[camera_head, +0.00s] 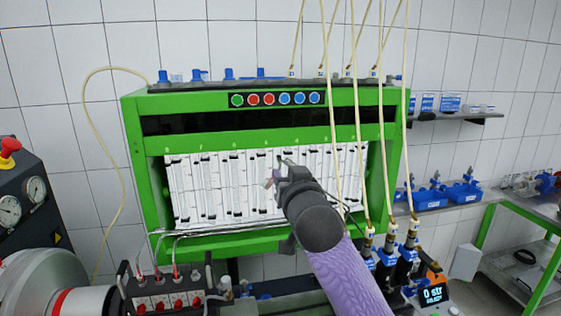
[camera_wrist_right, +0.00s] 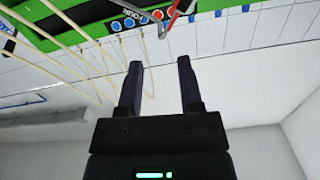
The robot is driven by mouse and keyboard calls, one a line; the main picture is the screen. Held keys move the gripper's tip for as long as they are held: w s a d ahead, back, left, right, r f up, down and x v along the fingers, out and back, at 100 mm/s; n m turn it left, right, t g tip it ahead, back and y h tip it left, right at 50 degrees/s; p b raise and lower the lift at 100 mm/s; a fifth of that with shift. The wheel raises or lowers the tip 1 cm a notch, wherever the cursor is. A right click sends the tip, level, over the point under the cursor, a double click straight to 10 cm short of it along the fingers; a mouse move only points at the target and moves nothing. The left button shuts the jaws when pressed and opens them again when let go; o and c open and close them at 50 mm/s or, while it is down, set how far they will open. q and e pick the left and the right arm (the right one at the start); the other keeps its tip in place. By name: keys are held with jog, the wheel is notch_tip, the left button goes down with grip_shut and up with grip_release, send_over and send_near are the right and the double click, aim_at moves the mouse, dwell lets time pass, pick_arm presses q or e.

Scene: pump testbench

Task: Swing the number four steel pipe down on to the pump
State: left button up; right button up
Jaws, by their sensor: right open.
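Thin bent steel pipes (camera_head: 215,233) run along the lower front of the green test bench. Their left ends drop toward a dark block with red-and-white fittings (camera_head: 160,302), which appears to be the pump. I cannot tell which pipe is number four. My right gripper (camera_head: 276,172) is open and empty in front of the white gauge tubes, above and right of the pipes and apart from them. In the right wrist view its two fingers (camera_wrist_right: 159,63) stand apart with nothing between them. My left gripper is not in view.
The green bench frame (camera_head: 390,150) stands behind my right arm. Pale hoses (camera_head: 357,130) hang down to blue-and-brass fittings (camera_head: 408,245) on the right. A motor-like drum (camera_head: 40,285) is at lower left, near a gauge panel (camera_head: 25,200).

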aim_at(280, 161)
jog(key=w, duration=0.2)
jog(key=w+a, duration=0.1)
jog(key=w, duration=0.1)
jog(key=shift+w, duration=0.2)
jog(key=shift+w+a+b, duration=0.2)
jog(key=shift+w+b, duration=0.1)
jog(key=shift+w, duration=0.9)
grip_shut()
jog(key=shift+f, duration=0.1)
jog(key=shift+f, duration=0.15)
